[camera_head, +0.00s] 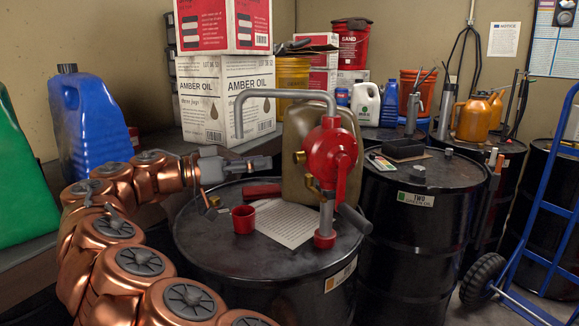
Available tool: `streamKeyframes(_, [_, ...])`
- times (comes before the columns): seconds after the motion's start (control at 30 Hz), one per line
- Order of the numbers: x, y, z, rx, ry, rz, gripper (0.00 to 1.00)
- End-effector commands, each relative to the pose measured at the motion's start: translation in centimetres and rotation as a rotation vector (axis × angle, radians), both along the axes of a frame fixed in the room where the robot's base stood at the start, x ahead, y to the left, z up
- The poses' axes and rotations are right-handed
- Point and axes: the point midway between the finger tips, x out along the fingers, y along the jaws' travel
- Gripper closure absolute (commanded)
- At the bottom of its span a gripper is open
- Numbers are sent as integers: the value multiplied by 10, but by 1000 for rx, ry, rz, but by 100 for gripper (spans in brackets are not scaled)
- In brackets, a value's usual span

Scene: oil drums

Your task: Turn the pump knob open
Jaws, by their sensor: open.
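A red rotary pump (331,158) stands upright on the near black drum (215,255), with a grey bent spout (283,93) reaching left. Small brass fittings (310,183) sit on its left side, and a dark crank handle (354,218) hangs at its lower right. I cannot tell which part is the pump knob. My gripper (268,163) is open, left of the pump and above the drum top, pointing right. It appears apart from the pump, and I see nothing in it. Its fingers are small and partly blend together.
A red cup (243,218), a paper sheet (286,222) and a tan jerry can (305,130) crowd the pump. Amber Oil boxes (225,95) stand behind. A second black drum (405,240) is to the right, and a blue hand truck (540,220) stands farther right.

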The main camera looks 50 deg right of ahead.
Motion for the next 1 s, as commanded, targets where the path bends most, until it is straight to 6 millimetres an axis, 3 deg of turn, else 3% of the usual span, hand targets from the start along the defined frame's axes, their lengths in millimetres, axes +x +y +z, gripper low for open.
streamKeyframes(0.27, [-5,-14,1,-6,-3,1,45])
streamKeyframes(0.7, [-28,-67,1,-4,-4,2,45])
streamKeyframes(1.0, [-30,-71,0,-4,-3,2,45])
